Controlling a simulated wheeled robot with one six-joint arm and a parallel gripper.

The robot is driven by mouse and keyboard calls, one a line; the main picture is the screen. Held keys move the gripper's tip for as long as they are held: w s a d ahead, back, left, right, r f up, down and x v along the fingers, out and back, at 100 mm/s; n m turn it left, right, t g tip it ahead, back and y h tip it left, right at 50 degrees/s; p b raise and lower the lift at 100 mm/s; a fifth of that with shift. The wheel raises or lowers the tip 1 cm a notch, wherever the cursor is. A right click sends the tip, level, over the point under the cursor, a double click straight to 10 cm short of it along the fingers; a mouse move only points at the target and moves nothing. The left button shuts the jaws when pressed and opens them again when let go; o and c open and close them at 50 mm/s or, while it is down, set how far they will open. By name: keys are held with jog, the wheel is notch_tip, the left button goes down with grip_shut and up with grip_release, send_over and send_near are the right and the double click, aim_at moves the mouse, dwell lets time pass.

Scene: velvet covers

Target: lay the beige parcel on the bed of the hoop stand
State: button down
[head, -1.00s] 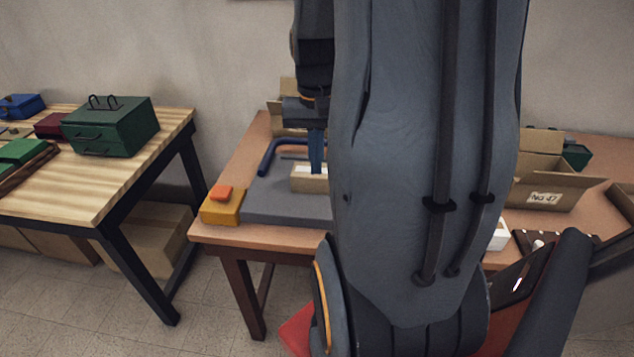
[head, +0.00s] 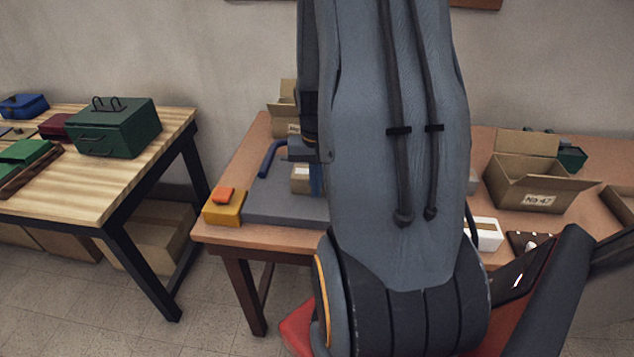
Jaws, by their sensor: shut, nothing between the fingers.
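The beige parcel (head: 299,186), with a pale label on top, is partly hidden behind my arm. What shows of it appears to rest on a flat grey slab (head: 272,206) on the brown table. A dark blue bent bar (head: 268,158) rises at the slab's back left; this looks like the hoop stand, though my arm covers its right side. My gripper (head: 317,180) shows only as a narrow blue finger part at the parcel's right, pointing down. It is shut with nothing held. I cannot tell whether it touches the parcel.
A yellow block with an orange top (head: 223,204) sits at the slab's left front corner. Open cartons (head: 541,184) and a white box (head: 485,234) stand at the right. A wooden-topped table (head: 85,190) with a green toolbox (head: 118,128) is at the left, across a gap.

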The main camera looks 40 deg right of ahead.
jog(key=shift+w+d, duration=0.2)
jog(key=shift+w, duration=0.05)
jog(key=shift+w+d, duration=0.1)
jog(key=shift+w+d, duration=0.75)
jog(key=shift+w, duration=0.05)
jog(key=shift+s+a, duration=0.1)
jog(key=shift+a, duration=0.05)
jog(key=shift+s+a+p, duration=0.2)
jog(key=shift+s+p, duration=0.05)
jog(key=shift+p, duration=0.05)
jog(key=shift+s+a+r+p, duration=0.15)
jog(key=shift+s+a+p, duration=0.4)
jog(key=shift+s+a, duration=0.55)
notch_tip(320, 180, up, 10)
jog(key=b, duration=0.2)
